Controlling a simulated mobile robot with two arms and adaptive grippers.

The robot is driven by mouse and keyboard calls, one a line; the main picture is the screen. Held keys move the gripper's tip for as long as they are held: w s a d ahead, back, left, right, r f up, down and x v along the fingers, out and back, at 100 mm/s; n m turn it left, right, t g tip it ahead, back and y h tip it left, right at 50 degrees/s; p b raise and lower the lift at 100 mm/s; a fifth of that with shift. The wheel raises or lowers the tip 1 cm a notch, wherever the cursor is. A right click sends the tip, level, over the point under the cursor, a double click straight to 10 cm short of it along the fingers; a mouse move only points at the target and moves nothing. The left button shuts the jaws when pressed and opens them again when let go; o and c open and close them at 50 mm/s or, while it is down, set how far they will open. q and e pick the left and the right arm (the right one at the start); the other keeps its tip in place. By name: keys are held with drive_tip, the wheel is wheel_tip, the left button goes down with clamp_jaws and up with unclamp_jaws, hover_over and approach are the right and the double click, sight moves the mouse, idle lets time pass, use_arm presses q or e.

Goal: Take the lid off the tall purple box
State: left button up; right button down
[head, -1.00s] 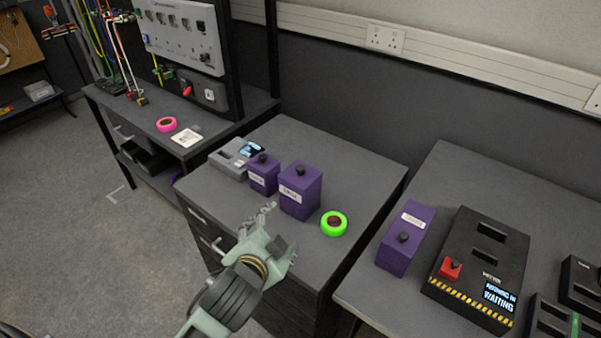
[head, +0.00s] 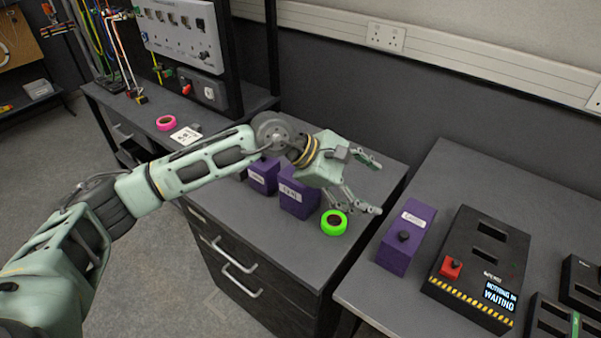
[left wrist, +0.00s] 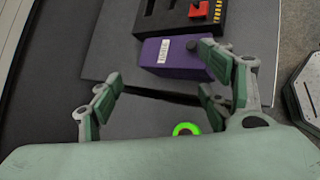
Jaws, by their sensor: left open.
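The tall purple box (head: 296,206) stands on the grey top of the drawer cabinet in the head view. My left wrist and hand cover its top, so its lid and knob are hidden. My left gripper (head: 374,188) is open and empty above the cabinet, to the right of the box, its fingers pointing right. In the left wrist view the left gripper's fingers (left wrist: 158,100) are spread wide with nothing between them, and the tall box does not show. My right gripper is not in view.
A smaller purple box (head: 263,178) stands left of the tall one. A green tape roll (head: 334,222) lies to its right. On the right table are a low purple box (head: 397,255) with a black knob and a black device (head: 470,285). A gap separates the tables.

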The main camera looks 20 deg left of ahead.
use_arm(q)
drive_tip(key=w+a+f+m+y, duration=0.1)
drive_tip(key=w+a+y, duration=0.2)
drive_tip(key=a, duration=0.5)
drive_tip(key=y, duration=0.5)
approach(293, 168)
drive_tip(key=shift+m+t, duration=0.3)
drive_tip(key=shift+t, duration=0.1)
drive_tip(key=d+f+p, duration=0.2)
drive_tip(key=f, duration=0.1)
drive_tip(key=d+f+p, duration=0.1)
drive_tip(key=f, duration=0.1)
drive_tip(key=shift+s+f, duration=0.25)
drive_tip(key=shift+s, duration=0.1)
drive_tip(key=shift+w+f, duration=0.2)
drive_tip(key=shift+f, duration=0.35)
drive_tip(key=shift+r, duration=0.1)
drive_tip(key=c, duration=1.2)
